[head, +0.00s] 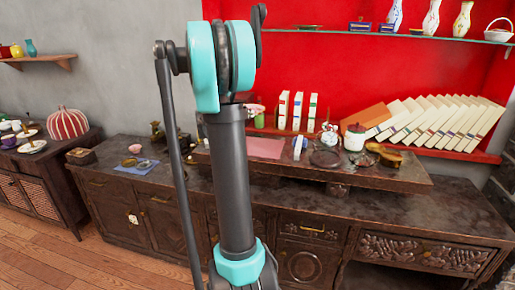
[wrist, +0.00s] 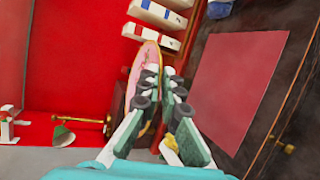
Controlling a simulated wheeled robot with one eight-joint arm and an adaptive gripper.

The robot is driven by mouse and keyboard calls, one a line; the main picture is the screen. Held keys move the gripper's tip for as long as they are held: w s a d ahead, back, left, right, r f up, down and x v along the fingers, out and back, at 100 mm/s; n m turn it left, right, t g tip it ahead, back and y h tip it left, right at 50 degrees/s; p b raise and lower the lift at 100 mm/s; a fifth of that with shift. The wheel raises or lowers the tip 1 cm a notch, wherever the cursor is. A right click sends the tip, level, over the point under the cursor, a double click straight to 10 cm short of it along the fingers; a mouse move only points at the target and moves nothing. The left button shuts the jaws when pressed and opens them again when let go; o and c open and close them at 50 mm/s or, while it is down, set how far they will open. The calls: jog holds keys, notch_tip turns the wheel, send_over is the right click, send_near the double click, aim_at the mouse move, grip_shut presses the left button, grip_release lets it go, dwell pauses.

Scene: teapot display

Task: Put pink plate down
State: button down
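The pink plate (wrist: 140,73) has a pale yellow rim and is seen nearly edge-on in the wrist view. My gripper (wrist: 163,76), with green fingers and dark pads, is closed on the plate's edge and holds it tilted up on its side. The fingers hide part of the plate. In the head view my arm covers most of the gripper; a bit of pink and green shows just right of the arm. A flat pink mat (wrist: 237,85) lies bare on the dark wooden board, right of the gripper; it also shows in the head view (head: 262,148).
White books (wrist: 158,28) stand beyond the plate; in the head view, a leaning row of books (head: 450,122) fills the red niche. A dark round dish (head: 325,158), a white jar (head: 354,138) and a wooden piece (head: 386,154) stand right of the mat. A blue cloth (head: 137,167) lies left.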

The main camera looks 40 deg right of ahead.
jog(key=shift+m+g, duration=0.5)
jog(key=shift+g, duration=0.1)
jog(key=d+f, duration=0.1)
jog(key=f, duration=0.5)
jog(key=s+d+f, duration=0.1)
jog(key=f, duration=0.5)
jog(key=s+d+f, duration=0.1)
jog(key=f, duration=0.5)
jog(key=c, duration=2)
grip_release()
jog(key=v, duration=1.2)
jog(key=s+a+f+m+y, duration=0.1)
jog(key=s+a+f+y, duration=0.2)
jog(key=s+a, duration=0.5)
jog(key=s+a+f+m+y, duration=0.2)
jog(key=s+a+y, duration=0.4)
jog(key=a, duration=0.6)
jog(key=s+a+f+m+y, duration=0.2)
jog(key=s+a+f+y, duration=0.2)
jog(key=s+a, duration=0.6)
jog(key=shift+s+a+y, duration=0.2)
jog(key=shift+a+y, duration=0.15)
jog(key=shift+y, duration=0.05)
